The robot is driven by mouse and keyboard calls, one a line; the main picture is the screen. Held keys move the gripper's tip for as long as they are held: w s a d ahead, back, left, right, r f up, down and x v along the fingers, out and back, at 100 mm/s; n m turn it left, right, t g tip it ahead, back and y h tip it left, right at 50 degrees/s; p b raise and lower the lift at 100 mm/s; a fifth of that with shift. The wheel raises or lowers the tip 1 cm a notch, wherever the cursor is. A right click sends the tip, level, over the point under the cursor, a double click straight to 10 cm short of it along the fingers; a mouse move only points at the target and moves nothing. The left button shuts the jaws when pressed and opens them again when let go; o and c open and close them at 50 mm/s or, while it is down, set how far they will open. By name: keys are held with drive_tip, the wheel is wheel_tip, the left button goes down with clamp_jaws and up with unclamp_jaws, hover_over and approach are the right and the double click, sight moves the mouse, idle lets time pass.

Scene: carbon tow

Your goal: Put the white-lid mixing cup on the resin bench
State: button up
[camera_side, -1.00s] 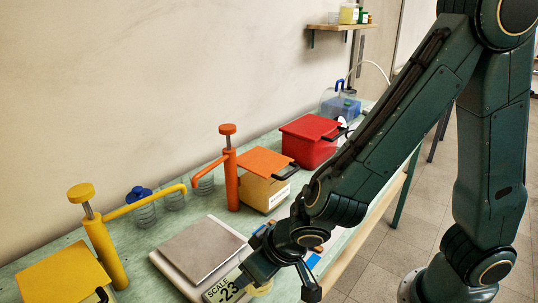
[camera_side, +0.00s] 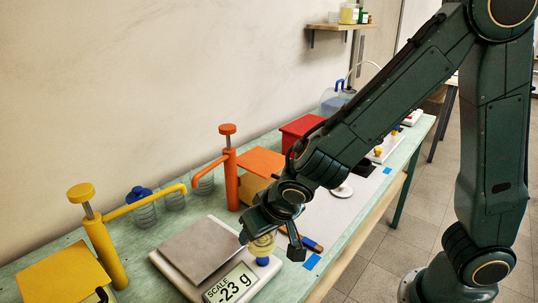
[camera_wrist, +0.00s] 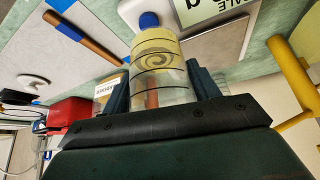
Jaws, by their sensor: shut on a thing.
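My gripper (camera_side: 258,238) is shut on a clear, ringed cup (camera_side: 262,245) with yellowish contents, over the front right corner of the scale. The cup also shows between the jaws in the wrist view (camera_wrist: 158,58). A blue piece (camera_wrist: 149,20) shows at its far end, and in the side view it is below the cup (camera_side: 262,261). I see no white lid on this cup; part of it is hidden by the jaws. The pale green bench (camera_side: 318,283) lies below. Whether the cup touches anything is unclear.
The scale (camera_side: 205,250) reads -23 g. A blue-and-brown tool (camera_side: 313,244) and a round white thing (camera_side: 341,191) lie to the right. Boxes stand near the wall.

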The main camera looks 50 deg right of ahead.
drive_tip(key=d+r+m+g+h, duration=0.2)
drive_tip(key=d+r+m, duration=0.35)
drive_tip(key=d, duration=0.75)
drive_tip(key=d+r+m+g+h, duration=0.2)
drive_tip(key=d+r+m, duration=0.35)
drive_tip(key=d, duration=0.65)
drive_tip(key=shift+t, duration=0.3)
drive_tip(key=f, duration=1)
drive_tip(key=w+f, duration=0.1)
drive_tip(key=f, duration=0.4)
drive_tip(key=shift+f, duration=0.15)
drive_tip(key=shift+f, duration=0.1)
drive_tip(key=shift+f, duration=1.8)
drive_tip(key=shift+f, duration=0.2)
drive_tip(key=o, duration=1)
drive_tip(key=shift+r, duration=0.2)
